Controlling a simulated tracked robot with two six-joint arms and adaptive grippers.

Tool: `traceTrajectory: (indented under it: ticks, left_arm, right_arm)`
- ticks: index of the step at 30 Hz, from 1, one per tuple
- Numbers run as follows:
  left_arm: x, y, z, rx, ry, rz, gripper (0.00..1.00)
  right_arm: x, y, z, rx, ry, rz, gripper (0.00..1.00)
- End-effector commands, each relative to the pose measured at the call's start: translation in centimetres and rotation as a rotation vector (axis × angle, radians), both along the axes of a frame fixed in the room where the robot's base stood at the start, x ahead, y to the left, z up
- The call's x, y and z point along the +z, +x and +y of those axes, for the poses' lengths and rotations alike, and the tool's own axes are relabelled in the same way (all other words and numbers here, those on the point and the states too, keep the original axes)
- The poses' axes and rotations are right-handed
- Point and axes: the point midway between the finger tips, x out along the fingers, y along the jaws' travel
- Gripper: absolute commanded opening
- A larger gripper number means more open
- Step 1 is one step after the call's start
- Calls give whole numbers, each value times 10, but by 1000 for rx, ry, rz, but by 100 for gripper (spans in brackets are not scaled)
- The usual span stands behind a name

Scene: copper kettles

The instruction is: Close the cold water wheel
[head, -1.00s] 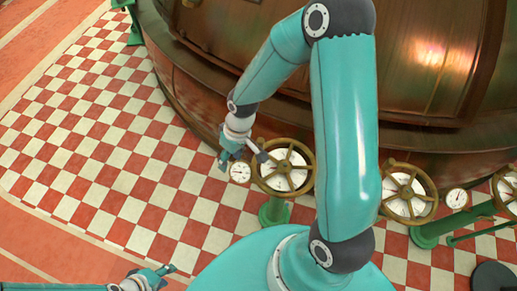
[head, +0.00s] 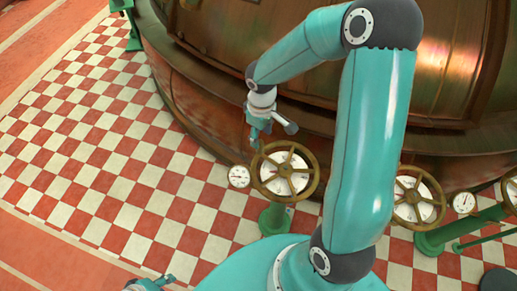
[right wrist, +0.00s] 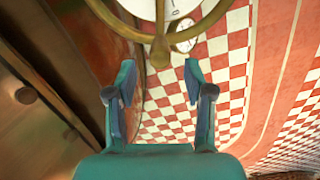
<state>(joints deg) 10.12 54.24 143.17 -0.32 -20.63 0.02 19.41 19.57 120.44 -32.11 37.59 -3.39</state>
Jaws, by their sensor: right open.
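Brass handwheels with white faces stand along the copper kettle. The left one (head: 286,171) is nearest my right gripper; another (head: 417,198) is partly behind my right arm, and a third (head: 511,191) is cut by the right edge. I cannot read which is the cold water wheel. My right gripper (head: 273,138) is open and empty at the upper rim of the left wheel. In the right wrist view the wheel's rim (right wrist: 160,50) lies just beyond the parted fingertips (right wrist: 160,72); contact is unclear. My left gripper (head: 158,281) is mostly cut off at the bottom.
The copper kettle (head: 300,65) rises behind the wheels. A small gauge (head: 239,177) sits left of the left wheel and another (head: 463,203) farther right. Green pipework (head: 455,226) runs at the right. The checkered floor (head: 110,170) at left is clear.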

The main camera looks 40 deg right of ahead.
Motion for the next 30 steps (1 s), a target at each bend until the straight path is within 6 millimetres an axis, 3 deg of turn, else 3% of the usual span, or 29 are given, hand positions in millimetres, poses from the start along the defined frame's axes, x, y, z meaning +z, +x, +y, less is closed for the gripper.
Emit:
traceTrajectory:
  ticks: [3,9,15,23,30]
  left_arm:
    - [-6,0,0,0,0,0,40]
    - [-11,0,0,0,0,0,40]
    - [-12,0,0,0,0,0,40]
    - [-12,0,0,0,0,0,40]
    - [-12,0,0,0,0,0,40]
  right_arm:
    - [-28,-1,0,0,1,5,53]
    - [-57,0,1,1,2,2,53]
    - [-68,0,1,1,1,0,53]
    - [-68,1,1,1,1,-1,53]
    - [-68,1,1,2,1,-1,16]
